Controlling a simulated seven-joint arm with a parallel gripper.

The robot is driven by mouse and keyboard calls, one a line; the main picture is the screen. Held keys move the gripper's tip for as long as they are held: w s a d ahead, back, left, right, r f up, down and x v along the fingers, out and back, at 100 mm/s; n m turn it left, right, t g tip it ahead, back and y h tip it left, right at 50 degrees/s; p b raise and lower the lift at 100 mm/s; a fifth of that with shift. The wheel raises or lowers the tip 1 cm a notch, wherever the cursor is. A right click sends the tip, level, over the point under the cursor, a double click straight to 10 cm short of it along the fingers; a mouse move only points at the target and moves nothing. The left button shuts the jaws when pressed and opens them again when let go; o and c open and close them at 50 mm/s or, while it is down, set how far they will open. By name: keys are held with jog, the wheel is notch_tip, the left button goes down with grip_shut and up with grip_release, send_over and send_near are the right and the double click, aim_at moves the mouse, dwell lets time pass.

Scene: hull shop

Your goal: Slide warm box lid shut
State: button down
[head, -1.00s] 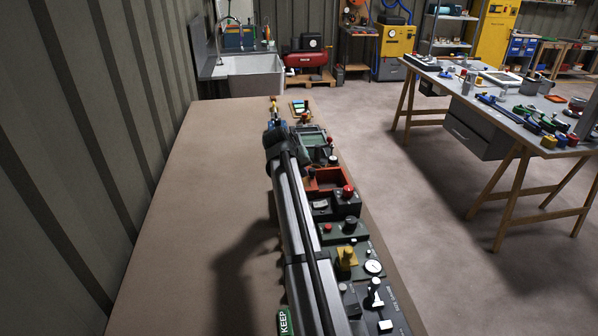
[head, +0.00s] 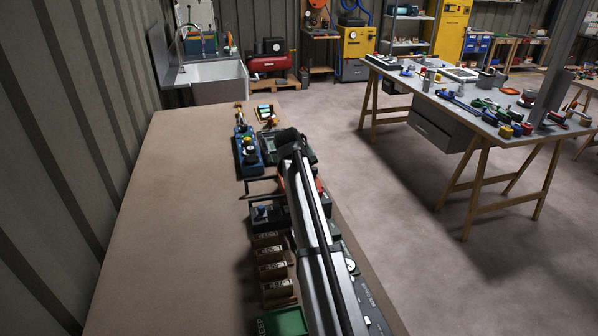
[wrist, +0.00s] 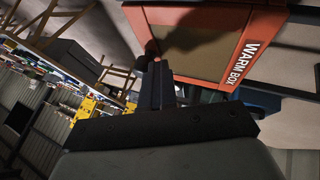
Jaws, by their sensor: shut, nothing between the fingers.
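The warm box (wrist: 216,78) is an orange-red frame lettered WARM BOX, at the upper right of the wrist view. A flat brown panel (wrist: 195,62) shows inside the frame, with a dark shadow across it; I cannot tell whether it is the lid or the box floor. My gripper (wrist: 156,68) has its dark fingers shut together and empty. Its tips appear beside the left end of the frame; I cannot tell whether they touch it. A small red spot shows at the tips. In the head view my arm hides most of the box.
A blue device (head: 248,152) stands beyond the arm on the brown bench (head: 165,220). The bench's left side is clear. A grey table (head: 450,95) with tools stands at the right.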

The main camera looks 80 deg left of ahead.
jog(key=shift+w, duration=0.35)
jog(key=s, duration=0.5)
jog(key=shift+d+r, duration=0.1)
jog(key=shift+d, duration=0.3)
jog(key=v, duration=0.9)
jog(key=shift+r, duration=0.4)
jog(key=shift+d, duration=0.15)
